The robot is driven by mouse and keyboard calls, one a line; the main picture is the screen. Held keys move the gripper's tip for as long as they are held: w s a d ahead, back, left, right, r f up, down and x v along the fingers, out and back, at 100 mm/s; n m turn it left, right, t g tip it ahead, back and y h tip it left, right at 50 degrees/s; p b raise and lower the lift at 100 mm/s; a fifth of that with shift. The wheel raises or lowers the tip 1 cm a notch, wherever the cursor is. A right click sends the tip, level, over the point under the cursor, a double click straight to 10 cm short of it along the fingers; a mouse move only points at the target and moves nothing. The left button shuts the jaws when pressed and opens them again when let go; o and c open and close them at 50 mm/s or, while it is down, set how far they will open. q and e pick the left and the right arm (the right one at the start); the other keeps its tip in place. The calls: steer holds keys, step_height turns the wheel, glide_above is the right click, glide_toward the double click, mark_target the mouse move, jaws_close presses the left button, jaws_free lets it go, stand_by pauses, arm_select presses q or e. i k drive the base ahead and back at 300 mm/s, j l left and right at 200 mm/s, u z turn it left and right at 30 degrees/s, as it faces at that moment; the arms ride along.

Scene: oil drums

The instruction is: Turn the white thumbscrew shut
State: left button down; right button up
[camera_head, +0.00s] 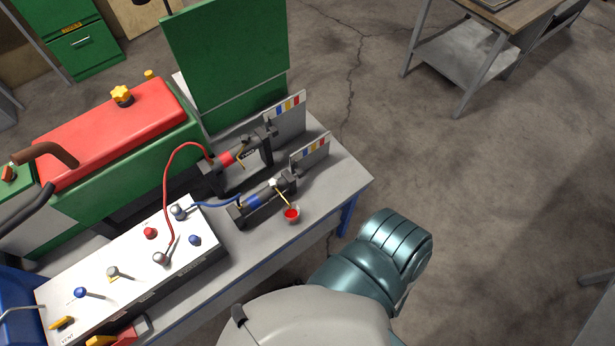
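A small white knob (273,182), which looks like the white thumbscrew, sits on top of the nearer dark fixture (262,203) with a blue band, on the grey bench. It is too small to tell how far it is turned. A brass-coloured lever or spout (282,198) is beside it, above a small cup of red liquid (291,214). A blue hose (218,203) runs into this fixture. Neither of my grippers shows. A teal and white part of my own body fills the bottom centre, apart from the fixture.
A second fixture (235,160) with a red band and red hose stands behind. A white control box (130,262) with knobs and levers is at left. A red-topped green machine (110,125) and green panel (228,60) stand behind.

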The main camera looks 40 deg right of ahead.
mark_target(273, 183)
steer(key=z, duration=1.3)
